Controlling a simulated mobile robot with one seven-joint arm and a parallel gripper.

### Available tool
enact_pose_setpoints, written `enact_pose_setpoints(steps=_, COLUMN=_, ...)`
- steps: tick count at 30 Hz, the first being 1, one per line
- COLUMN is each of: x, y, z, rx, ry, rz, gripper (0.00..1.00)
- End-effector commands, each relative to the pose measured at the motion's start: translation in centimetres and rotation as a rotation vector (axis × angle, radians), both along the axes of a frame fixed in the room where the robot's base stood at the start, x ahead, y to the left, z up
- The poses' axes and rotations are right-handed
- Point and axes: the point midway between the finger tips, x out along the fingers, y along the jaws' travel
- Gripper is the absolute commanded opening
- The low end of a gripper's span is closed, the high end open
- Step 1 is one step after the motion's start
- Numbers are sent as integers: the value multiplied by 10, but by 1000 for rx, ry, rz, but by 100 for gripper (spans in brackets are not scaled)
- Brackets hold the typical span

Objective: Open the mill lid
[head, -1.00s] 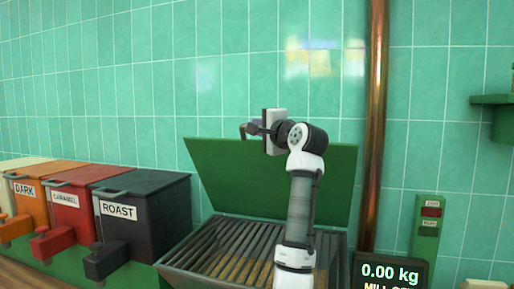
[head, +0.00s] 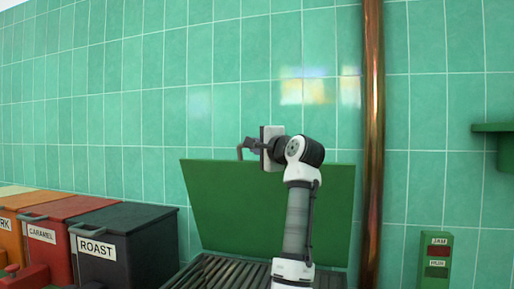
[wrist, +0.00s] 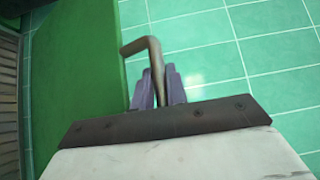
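The green mill lid (head: 235,205) stands raised, leaning back over the slatted mill top. In the wrist view the lid (wrist: 75,80) fills the left side. Its bent grey-brown handle (wrist: 140,45) rises at the lid's edge. The handle also shows in the head view (head: 240,151), at the lid's upper edge. My gripper (wrist: 158,85) has its purple fingers closed around the handle bar, one on each side. In the head view my gripper (head: 250,146) is at the top of the lid, and my arm hides part of the lid.
Dark slats (head: 225,273) lie below the lid. A black ROAST bin (head: 140,240), a red CARAMEL bin (head: 65,228) and an orange bin stand left. A copper pipe (head: 373,120) runs up right of the lid. A green JAM panel (head: 436,260) and a shelf (head: 492,128) are farther right.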

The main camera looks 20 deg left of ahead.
Motion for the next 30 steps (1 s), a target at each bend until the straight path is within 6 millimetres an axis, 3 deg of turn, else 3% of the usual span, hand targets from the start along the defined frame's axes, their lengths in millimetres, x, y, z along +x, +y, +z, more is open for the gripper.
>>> enact_pose_setpoints(steps=3, x=-1, y=0, z=1, rx=0, ry=-3, rz=-1, gripper=23)
enact_pose_setpoints(steps=14, x=-6, y=-6, z=-1, rx=1, ry=-4, rz=-1, gripper=23)
enact_pose_setpoints(steps=30, x=-85, y=-81, z=-6, rx=1, ry=-6, rz=-1, gripper=23)
